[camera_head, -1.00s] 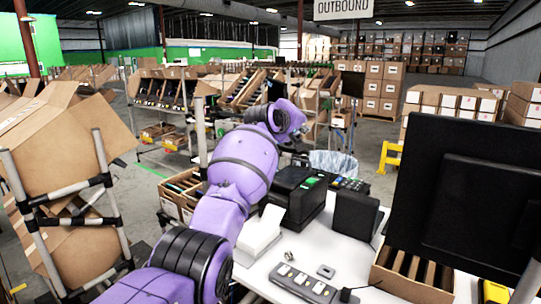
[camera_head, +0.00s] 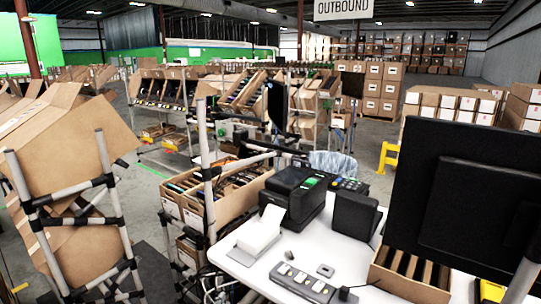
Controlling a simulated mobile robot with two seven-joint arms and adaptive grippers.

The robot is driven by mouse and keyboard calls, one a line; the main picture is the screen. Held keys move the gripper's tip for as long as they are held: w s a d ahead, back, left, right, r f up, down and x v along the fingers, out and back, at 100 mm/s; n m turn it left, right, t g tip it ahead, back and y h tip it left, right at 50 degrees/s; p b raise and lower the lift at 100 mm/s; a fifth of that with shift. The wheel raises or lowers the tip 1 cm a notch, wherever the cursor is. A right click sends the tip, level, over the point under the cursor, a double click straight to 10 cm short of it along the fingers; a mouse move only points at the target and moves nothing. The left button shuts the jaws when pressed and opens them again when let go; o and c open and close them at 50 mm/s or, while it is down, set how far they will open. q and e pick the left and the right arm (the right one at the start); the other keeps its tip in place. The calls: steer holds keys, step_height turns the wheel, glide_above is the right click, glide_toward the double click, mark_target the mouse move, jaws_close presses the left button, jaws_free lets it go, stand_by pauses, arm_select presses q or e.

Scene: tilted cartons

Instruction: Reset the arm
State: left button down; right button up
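Neither of my arms nor grippers shows in the head view now. Tilted cartons (camera_head: 62,150) stand on a pipe rack (camera_head: 110,205) at the left. Another tilted carton (camera_head: 236,198), filled with several thin flat items, sits on a rack just left of the white table (camera_head: 345,245).
The table holds a black label printer (camera_head: 292,195), a black box (camera_head: 354,215), a white paper stack (camera_head: 262,230), a power strip (camera_head: 303,283) and a slotted carton (camera_head: 410,278). A large black monitor (camera_head: 475,200) blocks the right side. Open floor (camera_head: 150,205) lies between the racks.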

arm_select(q)
steer(key=s+a+f+g, duration=0.2)
steer(key=s+f, duration=0.3)
steer(key=s, duration=0.7)
steer(key=s+a+f+g+y, duration=0.1)
steer(key=s+f, duration=0.5)
steer(key=s, duration=0.7)
steer(key=s+a+f+n+g+y, duration=0.1)
steer(key=s+f, duration=0.5)
steer(key=s, duration=0.6)
steer(key=a+g, duration=0.1)
steer(key=a, duration=0.1)
steer(key=shift+s+a+f+g, duration=0.15)
steer(key=shift+s+a+g, duration=0.15)
steer(key=shift+s+a, duration=0.05)
